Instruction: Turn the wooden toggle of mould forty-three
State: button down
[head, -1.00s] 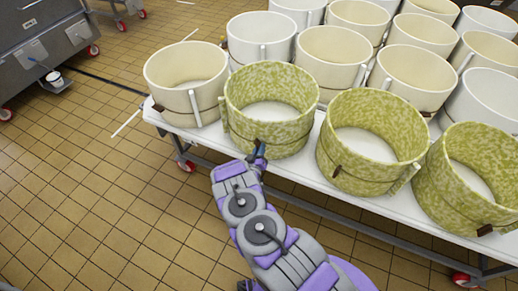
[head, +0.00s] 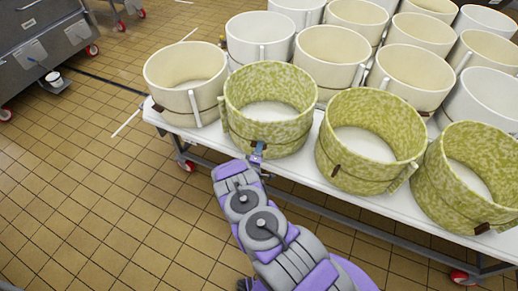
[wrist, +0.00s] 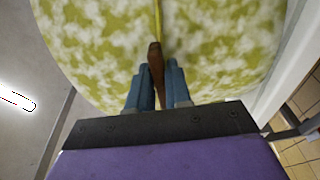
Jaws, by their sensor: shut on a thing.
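The nearest mould in front of my arm is a green and white mottled ring (head: 290,135) on the white table; it fills the wrist view (wrist: 215,40). I cannot read a number on it. Its brown wooden toggle (wrist: 155,60) hangs at the end of a thin cord on the mould's outer wall. My gripper (wrist: 160,92) has its two blue fingers on either side of the toggle and is shut on it. The toggle's upper end sticks out beyond the fingertips. In the head view my gripper (head: 257,150) is at the mould's front wall and hides most of the toggle.
Two more green mottled moulds (head: 345,160) (head: 448,195) stand to the right on the white table (head: 305,178). Several cream and white moulds (head: 185,75) stand left and behind. A grey metal unit (head: 40,45) is at far left. The tiled floor before the table is clear.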

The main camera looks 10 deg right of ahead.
jog(key=shift+a+n, duration=0.15)
jog(key=shift+n, duration=0.55)
jog(key=shift+f, duration=0.1)
jog(key=c, duration=1.1)
grip_release()
jog(key=shift+c, duration=0.2)
jog(key=p+v, duration=0.2)
jog(key=v, duration=1.5)
jog(key=shift+s, duration=0.2)
jog(key=shift+w+a, duration=0.1)
